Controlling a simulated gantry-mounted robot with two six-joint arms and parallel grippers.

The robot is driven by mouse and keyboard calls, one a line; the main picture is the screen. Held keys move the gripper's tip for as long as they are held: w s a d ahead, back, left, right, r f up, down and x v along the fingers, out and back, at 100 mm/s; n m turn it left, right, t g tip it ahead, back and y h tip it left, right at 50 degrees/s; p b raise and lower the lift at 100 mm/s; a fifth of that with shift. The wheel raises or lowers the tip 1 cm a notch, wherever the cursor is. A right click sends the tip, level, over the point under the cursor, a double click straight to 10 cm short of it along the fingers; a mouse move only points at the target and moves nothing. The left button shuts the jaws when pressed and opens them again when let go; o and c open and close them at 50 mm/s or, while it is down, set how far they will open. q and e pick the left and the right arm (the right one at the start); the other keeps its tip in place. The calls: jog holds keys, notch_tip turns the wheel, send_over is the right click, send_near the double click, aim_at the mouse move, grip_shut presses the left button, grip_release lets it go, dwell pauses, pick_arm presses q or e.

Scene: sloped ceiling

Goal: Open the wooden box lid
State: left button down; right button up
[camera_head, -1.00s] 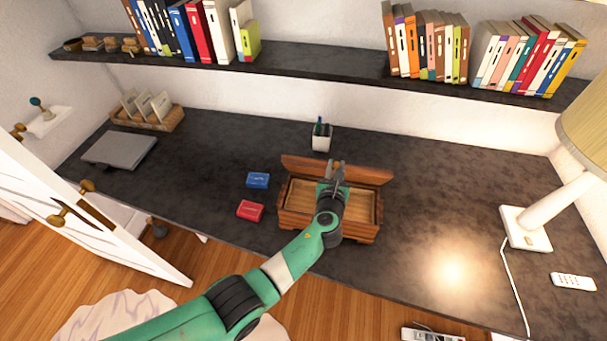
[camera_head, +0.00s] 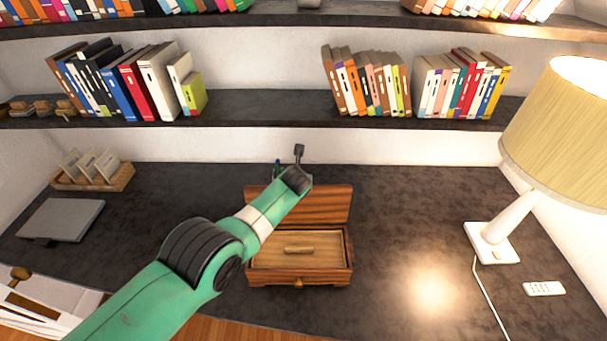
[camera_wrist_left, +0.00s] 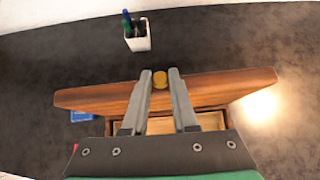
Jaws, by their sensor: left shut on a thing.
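The wooden box (camera_head: 348,270) stands on the dark desk with its lid (camera_head: 325,205) raised at the back, its inner face toward me. The box's inside shows, with a small wooden bar in it. My left gripper (camera_head: 299,153) is at the lid's top edge. In the left wrist view its fingers (camera_wrist_left: 160,76) are shut on a round brass-coloured knob (camera_wrist_left: 160,81) at the edge of the lid (camera_wrist_left: 215,88). My right gripper is not in view.
A white pen cup (camera_wrist_left: 138,40) stands just behind the lid. A blue pack (camera_wrist_left: 82,116) lies beside the box. A bookshelf (camera_head: 270,108) hangs above. Desk right of the box is clear.

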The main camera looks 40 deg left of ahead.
pick_arm(q)
jog(key=shift+w+r, duration=0.1)
jog(key=shift+r, duration=0.05)
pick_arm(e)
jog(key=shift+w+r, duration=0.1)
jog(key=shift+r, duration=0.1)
pick_arm(q)
jog(key=c, duration=0.7)
grip_release()
